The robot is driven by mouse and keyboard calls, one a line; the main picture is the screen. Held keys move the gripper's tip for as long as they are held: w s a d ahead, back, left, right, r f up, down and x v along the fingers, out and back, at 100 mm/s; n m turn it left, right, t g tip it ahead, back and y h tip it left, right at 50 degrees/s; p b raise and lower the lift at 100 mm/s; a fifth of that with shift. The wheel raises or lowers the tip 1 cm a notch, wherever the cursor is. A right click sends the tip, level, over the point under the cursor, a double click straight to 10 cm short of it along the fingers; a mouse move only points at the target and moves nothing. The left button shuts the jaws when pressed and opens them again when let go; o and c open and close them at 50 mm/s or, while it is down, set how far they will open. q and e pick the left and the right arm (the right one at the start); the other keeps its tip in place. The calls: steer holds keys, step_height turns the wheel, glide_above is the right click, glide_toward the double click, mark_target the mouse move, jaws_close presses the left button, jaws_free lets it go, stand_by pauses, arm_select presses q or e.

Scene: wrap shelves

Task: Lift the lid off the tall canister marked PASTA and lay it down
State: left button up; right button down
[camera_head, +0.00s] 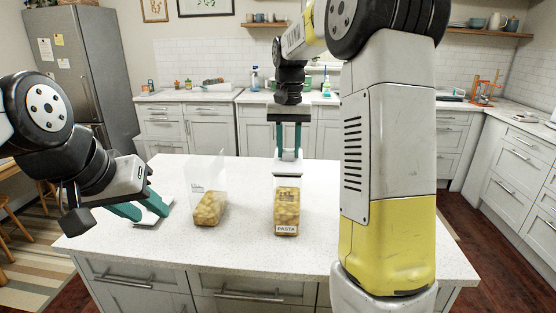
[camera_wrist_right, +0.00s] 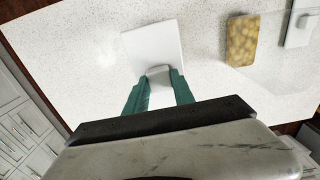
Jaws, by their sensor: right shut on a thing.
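The PASTA canister (camera_head: 286,212) stands upright on the white island, clear-walled and filled with yellowish pieces, its label at the lower front. Its white lid (camera_head: 288,167) is at its top; I cannot tell whether it touches the rim. My right gripper (camera_head: 288,152) points down above it, shut on the lid's knob. In the right wrist view the square lid (camera_wrist_right: 150,42) and its knob (camera_wrist_right: 158,73) show between the teal fingers, hiding the canister. My left gripper (camera_head: 152,211) is low at the island's left, fingers apart around a second white lid lying there.
A second clear canister (camera_head: 208,208) with similar contents stands left of the PASTA one, with no lid on top. The island top (camera_head: 240,248) is clear in front of the canisters. My right arm hides much of the island's right side.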

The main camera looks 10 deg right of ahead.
steer(key=shift+r, duration=0.15)
steer(key=shift+r, duration=0.55)
step_height(320, 180, up, 2)
steer(key=shift+r, duration=0.1)
steer(key=s+a+r, duration=0.2)
steer(key=s, duration=0.5)
steer(key=s+a+r, duration=0.2)
steer(key=s+r, duration=0.1)
steer(key=s, duration=0.5)
steer(key=shift+s+a, duration=0.2)
